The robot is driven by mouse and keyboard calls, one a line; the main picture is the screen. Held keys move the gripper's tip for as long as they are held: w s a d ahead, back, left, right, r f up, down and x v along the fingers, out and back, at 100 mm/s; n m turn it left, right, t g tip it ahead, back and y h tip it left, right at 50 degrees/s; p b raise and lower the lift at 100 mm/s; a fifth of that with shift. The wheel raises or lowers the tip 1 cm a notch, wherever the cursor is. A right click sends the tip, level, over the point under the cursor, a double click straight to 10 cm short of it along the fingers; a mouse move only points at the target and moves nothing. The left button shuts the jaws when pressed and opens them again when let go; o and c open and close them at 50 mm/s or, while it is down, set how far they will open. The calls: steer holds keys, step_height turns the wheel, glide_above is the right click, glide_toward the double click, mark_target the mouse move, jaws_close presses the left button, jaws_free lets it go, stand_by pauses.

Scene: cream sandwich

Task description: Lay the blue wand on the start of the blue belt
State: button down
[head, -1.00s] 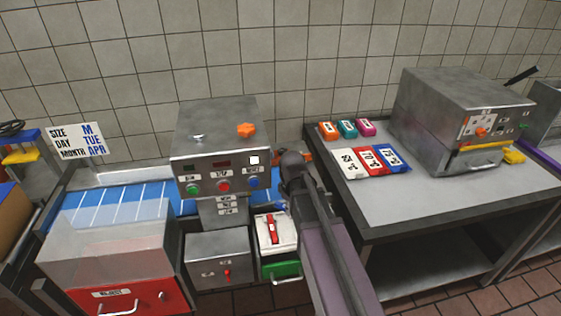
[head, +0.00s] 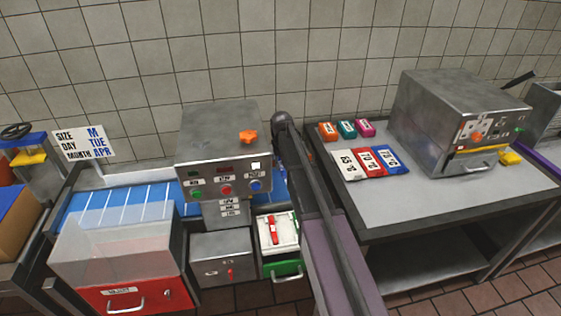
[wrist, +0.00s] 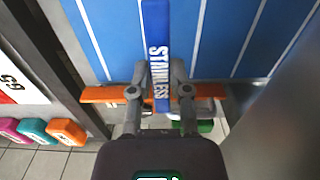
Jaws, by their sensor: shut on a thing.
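The blue wand (wrist: 157,30), a flat bar lettered STAINLESS in white, is held upright in the wrist view between the fingers of my gripper (wrist: 160,78). My gripper is shut on it. The wand's far part overlaps the blue belt (wrist: 110,30) with its white cross lines; I cannot tell whether it touches the belt. An orange bar (wrist: 100,94) crosses below the wand at the belt's edge. In the head view the blue belt (head: 85,205) runs behind the grey machine, and my arm hides the gripper and wand.
The grey machine box (head: 225,140) with an orange knob stands over the belt. A steel table (head: 385,195) at right holds several coloured packs and another machine (head: 455,110). A white-topped bin (head: 270,235) and a red-drawer reject box (head: 130,295) stand in front.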

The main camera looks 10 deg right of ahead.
mark_target(281, 185)
steer(key=shift+w+f, duration=0.1)
steer(key=shift+w, duration=0.05)
stand_by(0.4)
steer(key=shift+f+b, duration=4.2)
steer(key=shift+b, duration=0.2)
steer(key=c, duration=0.5)
jaws_free()
